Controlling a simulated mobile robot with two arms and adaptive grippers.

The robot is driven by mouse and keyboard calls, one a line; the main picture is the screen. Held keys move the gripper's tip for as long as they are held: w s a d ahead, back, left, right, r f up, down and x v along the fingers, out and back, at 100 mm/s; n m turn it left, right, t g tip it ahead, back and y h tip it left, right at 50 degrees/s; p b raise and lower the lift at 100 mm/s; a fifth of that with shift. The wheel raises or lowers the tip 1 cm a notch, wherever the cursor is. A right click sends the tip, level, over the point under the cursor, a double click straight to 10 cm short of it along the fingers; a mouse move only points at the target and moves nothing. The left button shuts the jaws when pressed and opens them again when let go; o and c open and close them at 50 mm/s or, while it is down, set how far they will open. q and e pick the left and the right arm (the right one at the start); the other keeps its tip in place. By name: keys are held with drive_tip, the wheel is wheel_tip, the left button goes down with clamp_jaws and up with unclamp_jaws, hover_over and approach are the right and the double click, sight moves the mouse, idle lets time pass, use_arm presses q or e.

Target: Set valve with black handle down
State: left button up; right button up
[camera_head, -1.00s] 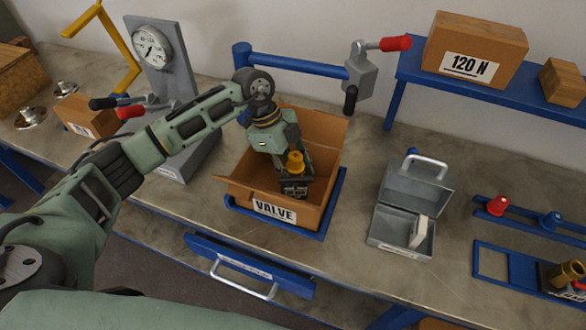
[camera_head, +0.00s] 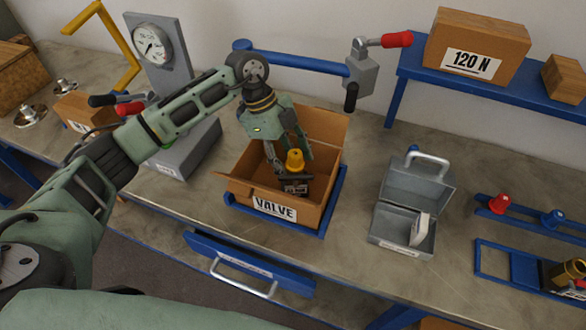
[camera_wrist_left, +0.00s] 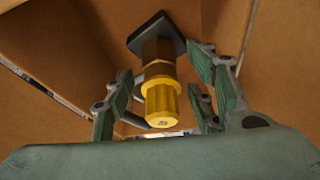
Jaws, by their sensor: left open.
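A valve with a yellow cap (camera_head: 295,160) stands inside the cardboard box labelled VALVE (camera_head: 275,209). In the left wrist view, its yellow cap (camera_wrist_left: 162,103) faces the camera, with a brass body and dark square flange beyond it. A dark bar beside the cap may be its handle; this is unclear. My left gripper (camera_head: 287,155) reaches down into the box. Its fingers (camera_wrist_left: 165,95) are open on both sides of the valve, with visible gaps. My right gripper is not in view.
The box sits in a blue frame (camera_head: 325,219) near the table's front edge. A grey open case (camera_head: 396,237) stands to its right. A gauge stand (camera_head: 166,62) is at the left and a blue shelf (camera_head: 414,75) at the back right. Bare table lies between box and case.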

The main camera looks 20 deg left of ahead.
use_arm(q)
drive_tip(key=b+v, duration=0.2)
drive_tip(key=v, duration=0.7)
